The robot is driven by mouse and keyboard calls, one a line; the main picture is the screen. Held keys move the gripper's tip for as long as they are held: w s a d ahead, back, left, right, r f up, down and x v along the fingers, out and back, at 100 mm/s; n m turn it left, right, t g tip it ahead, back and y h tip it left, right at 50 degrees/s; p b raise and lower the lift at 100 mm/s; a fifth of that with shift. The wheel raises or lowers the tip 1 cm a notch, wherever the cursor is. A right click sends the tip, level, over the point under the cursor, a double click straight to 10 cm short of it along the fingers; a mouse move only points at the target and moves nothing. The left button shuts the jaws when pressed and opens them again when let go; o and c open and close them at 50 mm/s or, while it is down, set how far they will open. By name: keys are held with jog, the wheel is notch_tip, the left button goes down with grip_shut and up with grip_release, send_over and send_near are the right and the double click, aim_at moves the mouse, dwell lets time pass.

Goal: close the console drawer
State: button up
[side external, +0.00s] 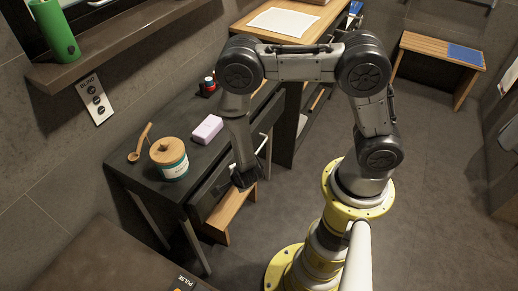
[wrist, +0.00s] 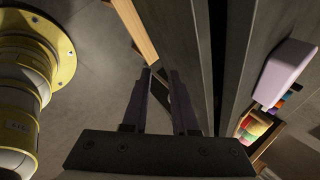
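The dark console (side external: 185,118) stands against the wall at the left in the side view. Its near drawer (side external: 212,194) appears to stick out a little at the front. In the wrist view, the grey drawer front (wrist: 178,35) runs beside the fingers, with a dark gap between it and the console's top edge (wrist: 262,50). My gripper (side external: 243,178) points down just in front of the drawer. In the wrist view its two fingers (wrist: 159,72) are apart, with no held object visible. Whether they touch the drawer is hard to tell.
On the console are a lidded jar (side external: 169,158), a wooden spoon-like item (side external: 140,143), a pink soap bar (side external: 207,129) and a small dark bottle (side external: 208,87). A wooden piece (side external: 232,213) sits below the drawer.

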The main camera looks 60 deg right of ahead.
jog(key=s+d+f+m+t+h, duration=0.1)
jog(key=s+d+f+t+h, duration=0.2)
jog(key=s+d+f+h, duration=0.15)
jog(key=t+h, duration=0.3)
send_near(259, 148)
jog(key=shift+f+x, duration=0.15)
jog(key=shift+x, duration=2.4)
jog(key=shift+f+x, duration=0.15)
jog(key=shift+x, duration=2.4)
grip_shut()
